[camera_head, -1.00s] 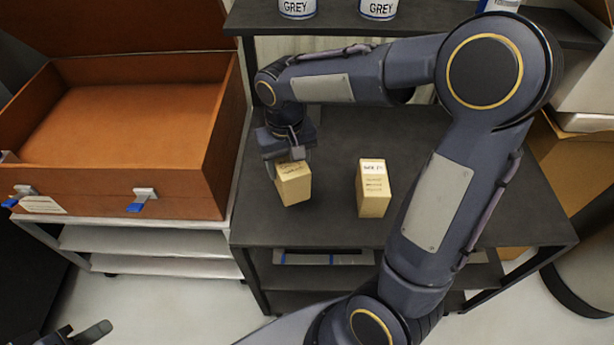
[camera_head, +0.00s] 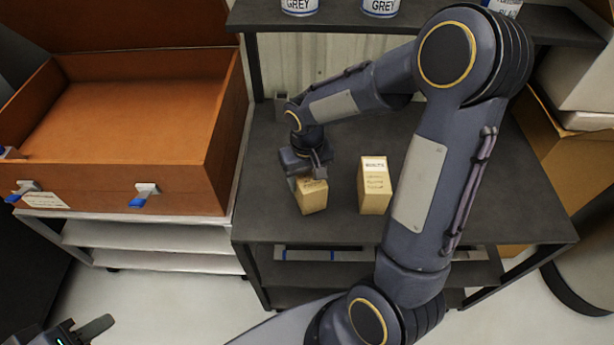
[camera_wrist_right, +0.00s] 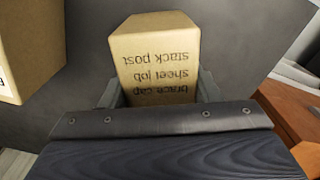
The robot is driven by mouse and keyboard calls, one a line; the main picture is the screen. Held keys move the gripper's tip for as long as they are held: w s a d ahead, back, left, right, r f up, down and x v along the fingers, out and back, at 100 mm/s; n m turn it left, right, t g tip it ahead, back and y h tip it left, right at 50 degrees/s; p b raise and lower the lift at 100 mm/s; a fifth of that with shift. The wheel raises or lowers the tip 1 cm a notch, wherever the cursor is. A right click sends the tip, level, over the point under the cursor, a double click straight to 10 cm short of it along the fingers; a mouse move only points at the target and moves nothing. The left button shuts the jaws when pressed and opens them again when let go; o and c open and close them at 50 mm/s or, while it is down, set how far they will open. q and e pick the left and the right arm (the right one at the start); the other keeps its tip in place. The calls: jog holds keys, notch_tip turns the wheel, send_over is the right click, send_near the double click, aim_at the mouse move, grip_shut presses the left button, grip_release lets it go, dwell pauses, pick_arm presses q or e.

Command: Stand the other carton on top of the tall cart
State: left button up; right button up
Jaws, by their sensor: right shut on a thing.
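A tan carton (camera_head: 312,199) is held between the fingers of my right gripper (camera_head: 310,175), low over or on the dark top of the cart (camera_head: 275,226). I cannot tell whether its base touches. In the right wrist view this carton (camera_wrist_right: 158,60) sits between the fingers, its print upside down. A second tan carton (camera_head: 374,190) stands upright on the same dark top, just right of the held one, with a gap between. It also shows at the left of the wrist view (camera_wrist_right: 25,50). My left gripper (camera_head: 85,330) is partly in view at the bottom left, away from the cart.
A large open orange-brown case (camera_head: 120,190) stands on a pale shelved cart (camera_head: 150,234) at the left. Cardboard boxes (camera_head: 560,165) stand at the right. The dark top's front left is clear.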

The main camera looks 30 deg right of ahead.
jog(key=o, duration=1.3)
jog(key=shift+f, duration=0.1)
notch_tip(320, 180, up, 12)
jog(key=shift+f, duration=0.1)
jog(key=s+a+t+y, duration=0.2)
jog(key=s, duration=0.6)
jog(key=s+a+r+t+y, duration=0.1)
jog(key=s+a+t, duration=0.1)
jog(key=s, duration=0.6)
jog(key=shift+s+a+r+t+y, duration=0.3)
jog(key=shift+t+y, duration=0.1)
jog(key=shift+t, duration=0.4)
